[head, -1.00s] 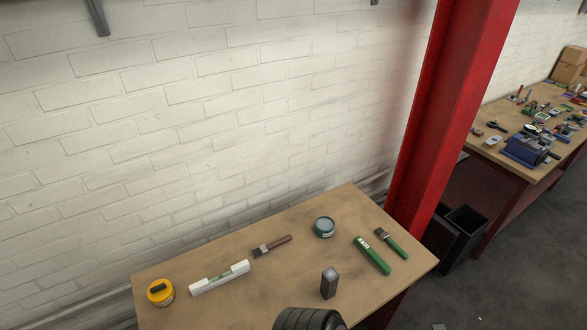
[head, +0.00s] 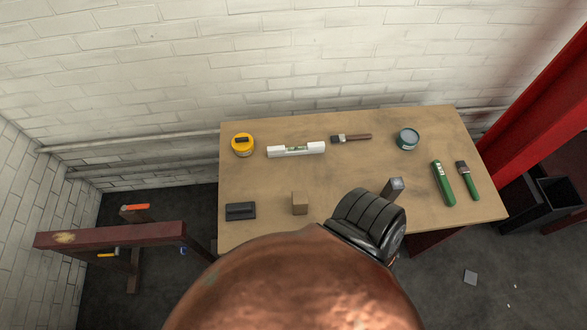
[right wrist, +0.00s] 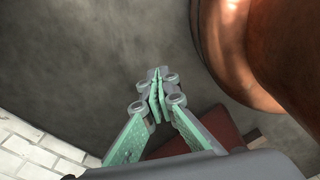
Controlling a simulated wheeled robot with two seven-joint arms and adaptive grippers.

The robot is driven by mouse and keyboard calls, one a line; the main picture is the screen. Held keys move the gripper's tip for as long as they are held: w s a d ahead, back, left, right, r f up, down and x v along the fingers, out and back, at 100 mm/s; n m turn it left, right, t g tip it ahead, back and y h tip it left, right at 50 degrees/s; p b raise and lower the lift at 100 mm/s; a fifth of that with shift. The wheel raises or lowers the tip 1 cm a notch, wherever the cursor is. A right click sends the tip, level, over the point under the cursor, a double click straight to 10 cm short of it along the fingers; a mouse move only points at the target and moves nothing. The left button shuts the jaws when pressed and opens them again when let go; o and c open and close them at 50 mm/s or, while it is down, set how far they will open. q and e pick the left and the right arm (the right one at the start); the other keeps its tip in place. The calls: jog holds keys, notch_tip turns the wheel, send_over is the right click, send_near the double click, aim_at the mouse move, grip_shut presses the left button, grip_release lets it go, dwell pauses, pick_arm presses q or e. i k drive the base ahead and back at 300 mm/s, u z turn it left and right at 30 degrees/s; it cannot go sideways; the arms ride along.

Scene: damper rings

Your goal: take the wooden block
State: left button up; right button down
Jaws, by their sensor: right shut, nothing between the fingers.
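The wooden block (head: 299,203) is a small light-brown cube on the front part of the table, left of the middle, in the head view. It stands just behind a large copper-coloured body at the bottom of the picture. My right gripper (right wrist: 157,92) shows in the right wrist view with its green fingers together, nothing between them, over a grey floor and away from the block. Neither gripper shows in the head view. My left gripper is not seen anywhere.
On the wooden table (head: 340,190) lie a dark block (head: 240,211), yellow tin (head: 242,145), white level (head: 297,149), brown brush (head: 352,138), teal tin (head: 407,139), green level (head: 443,183) and green brush (head: 468,181). Black ribbed rings (head: 367,222) and a grey-topped post (head: 394,187) are near the front.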

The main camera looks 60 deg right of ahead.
aim_at(300, 201)
jog(key=z, duration=0.55)
jog(key=k, duration=0.9)
